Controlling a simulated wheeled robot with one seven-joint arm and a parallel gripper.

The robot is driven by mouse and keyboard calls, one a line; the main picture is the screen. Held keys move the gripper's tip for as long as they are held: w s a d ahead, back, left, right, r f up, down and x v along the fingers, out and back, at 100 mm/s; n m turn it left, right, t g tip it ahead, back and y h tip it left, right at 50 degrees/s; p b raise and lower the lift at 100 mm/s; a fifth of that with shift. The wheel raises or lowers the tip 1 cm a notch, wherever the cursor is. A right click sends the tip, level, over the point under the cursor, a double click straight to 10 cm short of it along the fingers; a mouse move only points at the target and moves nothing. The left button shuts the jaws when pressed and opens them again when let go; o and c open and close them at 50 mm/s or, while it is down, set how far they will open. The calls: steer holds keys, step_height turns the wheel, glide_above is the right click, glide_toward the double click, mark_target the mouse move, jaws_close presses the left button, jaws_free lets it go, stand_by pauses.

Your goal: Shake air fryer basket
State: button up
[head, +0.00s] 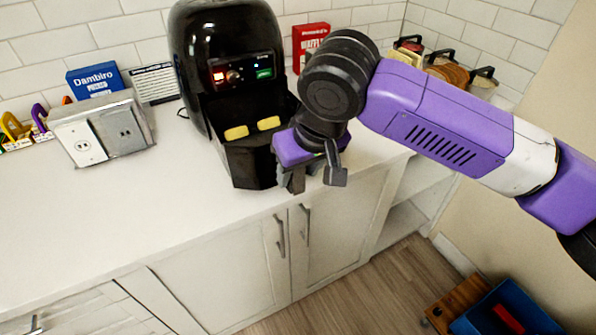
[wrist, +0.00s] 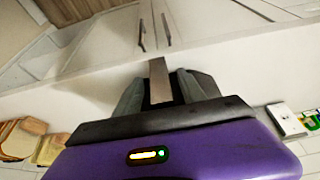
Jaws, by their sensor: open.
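The black air fryer (head: 222,45) stands on the white counter against the tiled wall, its small display lit. Its black basket (head: 250,165) is pulled out at the front, with two yellow pieces (head: 236,132) in it. My gripper (head: 317,178) is open at the basket's right front side, over the counter's front edge. In the wrist view my gripper (wrist: 160,92) has its dark fingers spread, with a narrow grey-brown bar between them. I cannot tell whether the bar is the basket's handle. The basket's right side is partly hidden by my gripper.
A double wall-socket box (head: 100,130) and a blue box (head: 95,80) stand left of the fryer. A red box (head: 308,42) is behind it. Cabinet doors with handles (head: 281,235) lie below my gripper. A blue bin (head: 510,310) is on the floor.

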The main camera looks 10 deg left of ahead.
steer(key=shift+w+a+f, duration=0.1)
steer(key=shift+w+f, duration=0.1)
steer(key=shift+f, duration=0.25)
steer(key=shift+c, duration=0.5)
jaws_close()
stand_by(0.6)
